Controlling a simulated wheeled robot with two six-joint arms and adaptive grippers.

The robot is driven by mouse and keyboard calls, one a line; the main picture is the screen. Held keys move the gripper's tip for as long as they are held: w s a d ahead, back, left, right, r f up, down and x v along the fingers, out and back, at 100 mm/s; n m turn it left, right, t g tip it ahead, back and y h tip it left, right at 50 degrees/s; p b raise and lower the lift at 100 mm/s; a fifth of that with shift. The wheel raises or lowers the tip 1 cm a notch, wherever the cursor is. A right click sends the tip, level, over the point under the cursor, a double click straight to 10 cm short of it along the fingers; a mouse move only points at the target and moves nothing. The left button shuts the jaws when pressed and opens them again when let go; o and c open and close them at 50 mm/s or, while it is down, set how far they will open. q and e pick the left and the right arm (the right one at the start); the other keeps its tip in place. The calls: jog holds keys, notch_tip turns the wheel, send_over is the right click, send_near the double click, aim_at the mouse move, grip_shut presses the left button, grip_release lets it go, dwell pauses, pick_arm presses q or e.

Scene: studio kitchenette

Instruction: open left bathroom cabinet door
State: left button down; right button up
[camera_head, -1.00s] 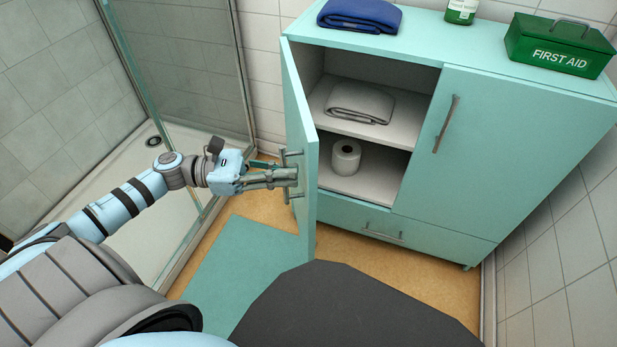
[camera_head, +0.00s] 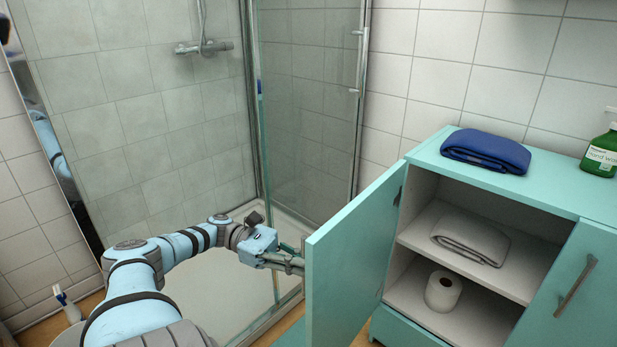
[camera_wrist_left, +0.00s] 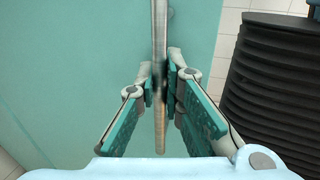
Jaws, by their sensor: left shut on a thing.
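The left cabinet door (camera_head: 352,262) is teal and stands swung open toward me, away from the cabinet front. Its metal bar handle (camera_wrist_left: 160,50) shows in the left wrist view, running between the fingers. My left gripper (camera_wrist_left: 162,92) is shut on this handle. In the head view my left gripper (camera_head: 290,262) reaches to the outer face of the door, and the door edge hides its fingertips and the handle. My right gripper is not in view.
The open cabinet holds a folded grey towel (camera_head: 471,238) and a toilet roll (camera_head: 443,291). A blue towel (camera_head: 486,150) and a green hand wash bottle (camera_head: 603,152) stand on top. The right door (camera_head: 575,290) is closed. A glass shower screen (camera_head: 305,110) stands behind my left arm.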

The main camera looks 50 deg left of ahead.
pick_arm(q)
jog(key=c, duration=1.7)
grip_release()
